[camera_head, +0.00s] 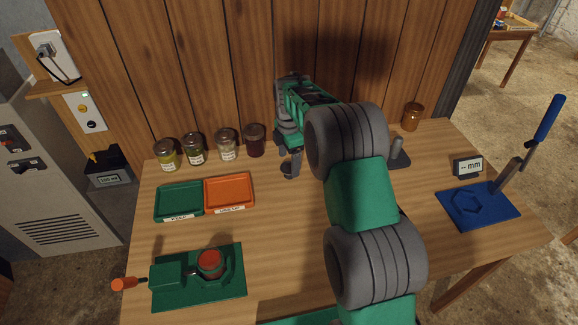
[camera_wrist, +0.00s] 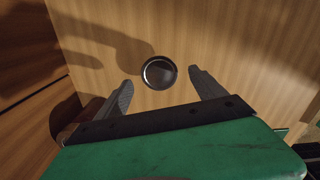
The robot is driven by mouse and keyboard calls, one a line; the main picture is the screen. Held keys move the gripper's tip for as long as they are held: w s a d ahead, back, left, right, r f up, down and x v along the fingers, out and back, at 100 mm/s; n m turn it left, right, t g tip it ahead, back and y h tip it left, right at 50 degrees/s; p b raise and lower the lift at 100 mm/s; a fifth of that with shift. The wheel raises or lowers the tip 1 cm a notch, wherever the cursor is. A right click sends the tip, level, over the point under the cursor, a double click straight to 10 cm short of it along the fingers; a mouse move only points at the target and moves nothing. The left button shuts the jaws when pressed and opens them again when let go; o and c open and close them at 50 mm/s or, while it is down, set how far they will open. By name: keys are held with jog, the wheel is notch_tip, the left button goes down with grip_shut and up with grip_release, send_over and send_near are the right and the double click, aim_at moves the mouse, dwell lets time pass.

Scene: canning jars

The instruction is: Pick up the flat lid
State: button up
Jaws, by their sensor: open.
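The flat lid (camera_wrist: 159,72) is a dark round disc with a shiny silver rim, lying on the wooden table in the wrist view. In the head view a small dark disc, which looks like the lid (camera_head: 286,168), shows just below and left of my gripper. My gripper (camera_wrist: 160,78) is open and empty, with one finger to each side of the lid in the picture. It is above the lid; the height gap is hard to judge. In the head view my gripper (camera_head: 291,160) is partly hidden by its own body.
A dark red jar (camera_head: 254,140) stands close left of my gripper, in a row with several jars. A green tray (camera_head: 179,201) and an orange tray (camera_head: 229,192) lie in front. A wooden wall (camera_head: 200,60) rises behind.

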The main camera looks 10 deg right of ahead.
jog(key=shift+f, duration=0.6)
jog(key=shift+f, duration=0.25)
jog(key=c, duration=1.4)
